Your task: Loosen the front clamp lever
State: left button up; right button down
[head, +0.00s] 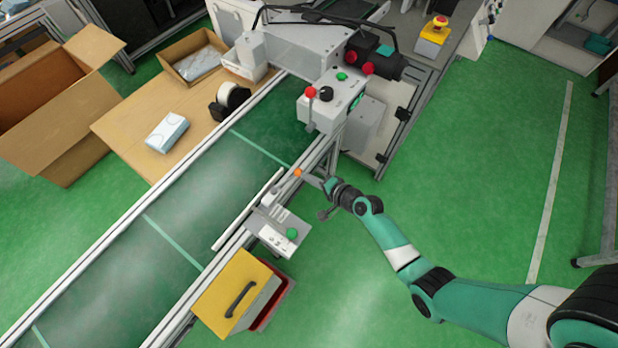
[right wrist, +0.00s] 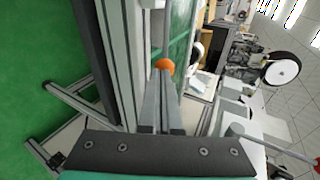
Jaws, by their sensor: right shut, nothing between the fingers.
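The front clamp lever has an orange knob (head: 298,172) and sits on the near side rail of the conveyor. The knob also shows in the right wrist view (right wrist: 164,64), just past my fingertips, with a thin grey rod running up from it. My right gripper (head: 308,175) is beside the knob, to its right in the head view. Its fingers (right wrist: 160,84) are shut together with nothing between them, and their tips are very close to the knob. I cannot tell whether they touch it. My left gripper is in neither view.
A control box with a green button (head: 291,234) and a yellow lidded bin (head: 222,296) stand along the rail below the lever.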

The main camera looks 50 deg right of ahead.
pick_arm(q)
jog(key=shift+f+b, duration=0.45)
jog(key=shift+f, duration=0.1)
pick_arm(e)
jog(key=w, duration=0.1)
jog(key=w+d, duration=0.1)
jog(key=w, duration=0.1)
jog(key=shift+w+d, duration=0.2)
jog(key=shift+d, duration=0.1)
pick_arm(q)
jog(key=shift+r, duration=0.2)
pick_arm(e)
jog(key=shift+s, duration=0.1)
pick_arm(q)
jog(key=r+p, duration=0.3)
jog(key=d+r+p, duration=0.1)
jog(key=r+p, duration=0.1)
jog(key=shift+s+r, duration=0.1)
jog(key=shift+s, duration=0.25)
pick_arm(e)
jog(key=d+f+v, duration=0.1)
jog(key=d+v, duration=0.2)
jog(key=v, duration=1.1)
jog(key=shift+s, duration=0.45)
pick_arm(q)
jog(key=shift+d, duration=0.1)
